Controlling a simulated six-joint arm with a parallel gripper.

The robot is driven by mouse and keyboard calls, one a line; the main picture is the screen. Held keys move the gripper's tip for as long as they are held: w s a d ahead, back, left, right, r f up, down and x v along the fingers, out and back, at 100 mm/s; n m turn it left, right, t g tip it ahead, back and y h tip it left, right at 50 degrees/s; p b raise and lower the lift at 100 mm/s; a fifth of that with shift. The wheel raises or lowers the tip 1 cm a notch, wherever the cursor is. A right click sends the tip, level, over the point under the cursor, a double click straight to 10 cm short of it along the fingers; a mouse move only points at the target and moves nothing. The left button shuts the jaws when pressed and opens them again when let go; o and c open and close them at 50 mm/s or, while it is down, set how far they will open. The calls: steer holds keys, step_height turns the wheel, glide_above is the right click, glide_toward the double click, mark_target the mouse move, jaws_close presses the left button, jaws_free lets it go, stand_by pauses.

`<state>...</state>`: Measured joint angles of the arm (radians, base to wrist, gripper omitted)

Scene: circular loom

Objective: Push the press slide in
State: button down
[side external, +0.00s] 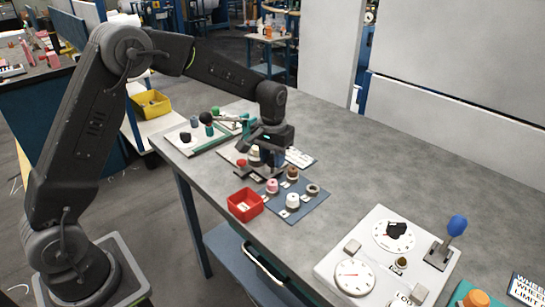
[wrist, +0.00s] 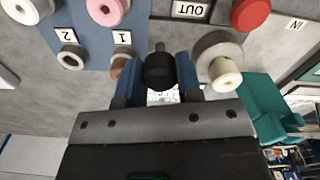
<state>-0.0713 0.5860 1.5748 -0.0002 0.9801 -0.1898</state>
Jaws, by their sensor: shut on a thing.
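My gripper (side external: 268,160) is low over the bench, beside the blue mat. In the wrist view, its two blue fingers (wrist: 158,78) are shut on a black knob (wrist: 160,70), one finger on each side. This knob appears to be the handle of the press slide; the slide's body below it is hidden. An OUT label (wrist: 190,9) lies above the knob in the wrist view, and an IN label (wrist: 296,24) lies at upper right. In the side view my gripper hides the knob.
A red knob (wrist: 252,14) and a grey ring with a cream post (wrist: 226,76) stand near the fingers. A teal part (wrist: 268,108) is at right. The blue mat (side external: 308,206) holds spools and rings; a red bin (side external: 245,204) is beside it.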

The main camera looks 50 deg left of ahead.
stand_by(0.4)
steer(key=a, duration=0.4)
steer(key=shift+a, duration=0.4)
steer(key=c, duration=0.8)
jaws_free()
steer(key=shift+r, duration=0.1)
step_height(320, 180, up, 14)
steer(key=shift+f, duration=0.15)
